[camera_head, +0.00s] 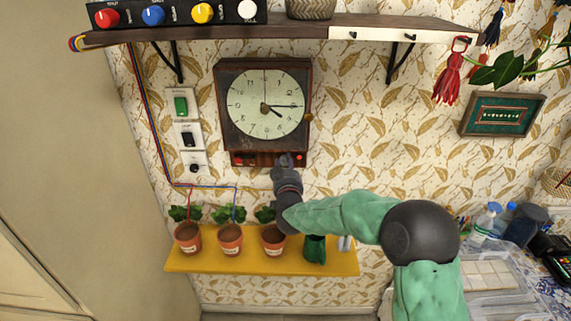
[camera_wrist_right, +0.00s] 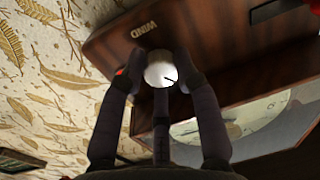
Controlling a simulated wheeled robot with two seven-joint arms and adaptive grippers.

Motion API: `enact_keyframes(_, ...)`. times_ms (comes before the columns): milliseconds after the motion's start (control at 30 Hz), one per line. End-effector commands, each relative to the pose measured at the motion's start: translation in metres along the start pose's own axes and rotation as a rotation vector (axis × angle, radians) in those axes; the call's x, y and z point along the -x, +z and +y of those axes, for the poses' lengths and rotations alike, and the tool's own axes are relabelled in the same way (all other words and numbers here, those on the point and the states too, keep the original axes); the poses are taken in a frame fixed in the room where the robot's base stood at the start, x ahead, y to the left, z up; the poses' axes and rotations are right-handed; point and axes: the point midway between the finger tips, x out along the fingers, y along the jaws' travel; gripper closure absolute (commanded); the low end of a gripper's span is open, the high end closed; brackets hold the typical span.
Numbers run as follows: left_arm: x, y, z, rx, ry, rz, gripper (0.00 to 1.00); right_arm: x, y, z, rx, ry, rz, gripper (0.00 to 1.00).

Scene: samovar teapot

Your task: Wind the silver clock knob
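The wall clock (camera_head: 265,106) has a dark wooden case and a pale round dial. A strip along its bottom edge holds small controls. The silver clock knob (camera_wrist_right: 160,73) shows in the right wrist view as a pale round cap with a dark mark, below the word WIND on the wood. My right gripper (camera_head: 285,163) reaches up to the clock's bottom strip in the head view and hides the knob there. My left gripper is out of view.
A red button (camera_head: 299,157) is just right of the gripper. A yellow shelf (camera_head: 205,264) with potted plants lies below my right arm. A wooden shelf (camera_head: 240,33) hangs above the clock. Switches (camera_head: 188,135) are left of it.

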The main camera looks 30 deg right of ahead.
Motion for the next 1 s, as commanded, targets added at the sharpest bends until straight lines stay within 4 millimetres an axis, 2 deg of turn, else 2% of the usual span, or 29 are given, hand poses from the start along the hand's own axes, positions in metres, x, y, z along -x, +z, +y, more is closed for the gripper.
enact_keyframes(267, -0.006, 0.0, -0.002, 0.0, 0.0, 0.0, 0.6, 0.0, -0.001, 0.0, -0.032, 0.001, 0.008, 1.0)
enact_keyframes(700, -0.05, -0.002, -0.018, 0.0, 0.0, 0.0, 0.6, 0.0, 0.001, 0.001, -0.359, 0.004, 0.037, 1.0)
enact_keyframes(1000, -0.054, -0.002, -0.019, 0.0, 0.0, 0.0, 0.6, 0.0, -0.003, 0.001, -0.419, 0.005, 0.041, 1.0)
